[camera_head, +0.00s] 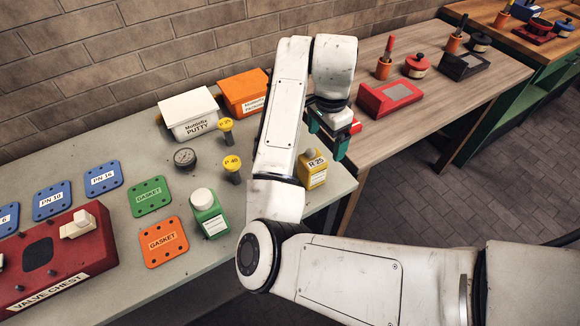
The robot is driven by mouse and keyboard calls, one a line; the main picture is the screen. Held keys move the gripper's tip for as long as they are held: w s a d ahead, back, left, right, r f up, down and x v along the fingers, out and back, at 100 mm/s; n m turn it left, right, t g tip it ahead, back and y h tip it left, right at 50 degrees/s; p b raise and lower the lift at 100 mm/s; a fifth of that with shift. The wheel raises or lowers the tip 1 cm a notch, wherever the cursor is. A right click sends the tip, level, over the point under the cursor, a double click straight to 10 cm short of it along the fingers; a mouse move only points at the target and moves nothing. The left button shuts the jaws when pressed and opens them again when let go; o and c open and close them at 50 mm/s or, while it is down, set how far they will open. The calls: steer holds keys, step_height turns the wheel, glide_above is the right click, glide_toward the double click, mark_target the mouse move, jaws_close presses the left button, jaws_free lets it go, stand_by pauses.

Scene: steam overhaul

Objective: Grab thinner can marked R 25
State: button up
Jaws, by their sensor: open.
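The thinner can (312,171) is a small yellow can with a pale top and a label reading R 25. It stands upright near the right end of the grey bench, just right of my forearm, which may cover its left edge. My gripper (327,143) has green fingers and hangs above and behind the can, near the bench's right end. It is open and apart from the can. A red object shows beside the fingers, partly hidden; I cannot tell what it is.
A green bottle (208,213) with a white cap stands left of my arm. Yellow-topped P 40 (232,167) and P 25 (226,130) pieces, a gauge (185,157), a white putty box (191,114) and an orange box (244,92) stand nearby. A wooden table (400,118) adjoins at right.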

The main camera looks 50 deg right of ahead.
mark_target(314, 159)
steer(key=shift+w+a+r, duration=0.1)
steer(key=shift+w+a, duration=0.35)
steer(key=shift+a, duration=0.25)
steer(key=shift+w+a+f+m+y, duration=0.15)
steer(key=shift+a+f+m+y, duration=0.05)
steer(key=shift+a+m+y, duration=0.1)
step_height(314, 159, down, 4)
steer(key=shift+f+b, duration=0.25)
steer(key=shift+b, duration=0.2)
steer(key=shift+w+a+f+p, duration=0.1)
steer(key=shift+f+p, duration=0.1)
steer(key=shift+f, duration=1.3)
steer(key=shift+w+f+p, duration=0.1)
steer(key=shift+f+p, duration=0.1)
steer(key=shift+f, duration=1.25)
steer(key=c, duration=1.3)
steer(key=shift+r, duration=0.15)
